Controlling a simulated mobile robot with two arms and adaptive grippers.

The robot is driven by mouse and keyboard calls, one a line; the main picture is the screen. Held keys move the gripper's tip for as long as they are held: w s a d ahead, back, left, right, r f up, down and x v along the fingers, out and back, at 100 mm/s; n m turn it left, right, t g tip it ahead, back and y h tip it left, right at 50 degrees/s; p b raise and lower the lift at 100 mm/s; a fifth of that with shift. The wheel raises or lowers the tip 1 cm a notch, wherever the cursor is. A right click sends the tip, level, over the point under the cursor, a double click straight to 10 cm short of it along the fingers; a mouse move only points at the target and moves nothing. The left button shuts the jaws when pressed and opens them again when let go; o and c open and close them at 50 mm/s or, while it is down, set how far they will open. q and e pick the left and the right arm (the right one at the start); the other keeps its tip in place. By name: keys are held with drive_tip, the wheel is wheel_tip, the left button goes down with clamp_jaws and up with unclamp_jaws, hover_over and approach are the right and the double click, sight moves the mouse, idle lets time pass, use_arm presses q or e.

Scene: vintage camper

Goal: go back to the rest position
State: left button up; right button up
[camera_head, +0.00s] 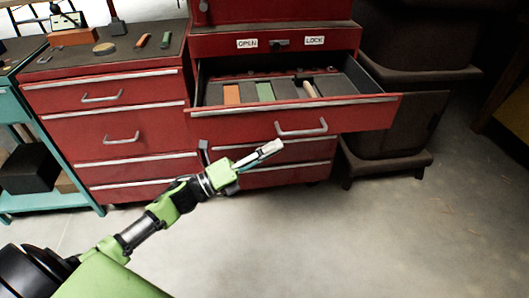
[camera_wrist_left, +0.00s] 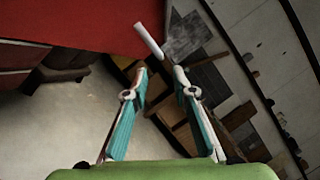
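My left gripper (camera_head: 265,153) is in front of the red tool cabinet, just below and left of the open drawer's handle (camera_head: 302,129). In the left wrist view its two teal-padded fingers (camera_wrist_left: 160,74) stand apart with nothing between them. A pale bar, probably the drawer handle (camera_wrist_left: 149,40), lies just beyond the fingertips; I see no clear contact. My right gripper is in neither view.
The open red drawer (camera_head: 345,113) sticks out above the gripper and holds an orange block (camera_head: 232,94) and a green block (camera_head: 265,91). A left cabinet (camera_head: 110,120) and teal shelf (camera_head: 40,203) stand left. The floor (camera_head: 370,230) in front is clear.

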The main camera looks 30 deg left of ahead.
use_arm(q)
drive_tip(key=shift+v, duration=1)
